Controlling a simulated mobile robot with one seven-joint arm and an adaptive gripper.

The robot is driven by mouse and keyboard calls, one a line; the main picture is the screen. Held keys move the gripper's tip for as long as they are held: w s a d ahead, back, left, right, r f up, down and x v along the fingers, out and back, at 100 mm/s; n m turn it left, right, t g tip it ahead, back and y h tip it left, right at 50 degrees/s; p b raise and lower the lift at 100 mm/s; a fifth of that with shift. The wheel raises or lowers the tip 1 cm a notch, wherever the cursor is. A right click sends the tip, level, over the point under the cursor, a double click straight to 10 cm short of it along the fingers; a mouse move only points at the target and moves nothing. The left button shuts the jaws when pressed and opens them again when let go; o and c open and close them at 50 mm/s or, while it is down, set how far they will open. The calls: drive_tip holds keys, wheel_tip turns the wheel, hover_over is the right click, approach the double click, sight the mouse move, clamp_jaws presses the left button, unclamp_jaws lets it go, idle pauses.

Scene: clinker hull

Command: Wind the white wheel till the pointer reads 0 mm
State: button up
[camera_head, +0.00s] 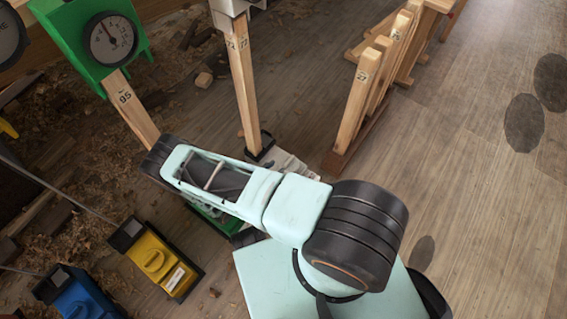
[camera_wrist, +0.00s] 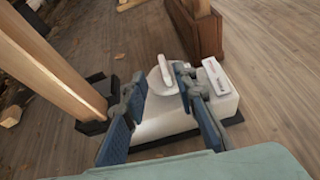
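The white wheel (camera_wrist: 166,76), a round knob with a raised grip bar, sits on a white box (camera_wrist: 222,98) with a dark base. In the wrist view my gripper (camera_wrist: 160,80) is open, with one blue-grey finger on each side of the wheel in the picture. I cannot tell whether either finger touches it. In the head view my arm covers the wheel and gripper, and only part of the white box (camera_head: 288,163) shows. A white housing (camera_head: 234,6) tops a wooden post marked 72 (camera_head: 243,85). Its pointer and reading are not visible.
A green gauge (camera_head: 111,39) stands on a post marked 95. Yellow (camera_head: 165,262) and blue (camera_head: 75,293) boxes lie at lower left; a green box (camera_head: 207,214) is partly under my arm. A wooden rack (camera_head: 357,100) stands near the white box. Floor at right is clear.

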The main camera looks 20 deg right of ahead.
sight(288, 161)
drive_tip(key=shift+n+t, duration=0.3)
drive_tip(key=shift+n, duration=0.3)
drive_tip(key=b+x, duration=0.1)
drive_tip(key=x, duration=0.2)
drive_tip(key=f+b+x, duration=0.1)
drive_tip(key=x, duration=0.2)
drive_tip(key=s+f+b+x, duration=0.1)
drive_tip(key=x, duration=0.2)
drive_tip(key=shift+w+f, duration=0.15)
drive_tip(key=shift+w, duration=0.05)
drive_tip(key=shift+w+d+f, duration=0.15)
drive_tip(key=shift+w+d, duration=0.25)
drive_tip(key=shift+d, duration=0.2)
drive_tip(key=shift+c, duration=0.4)
clamp_jaws()
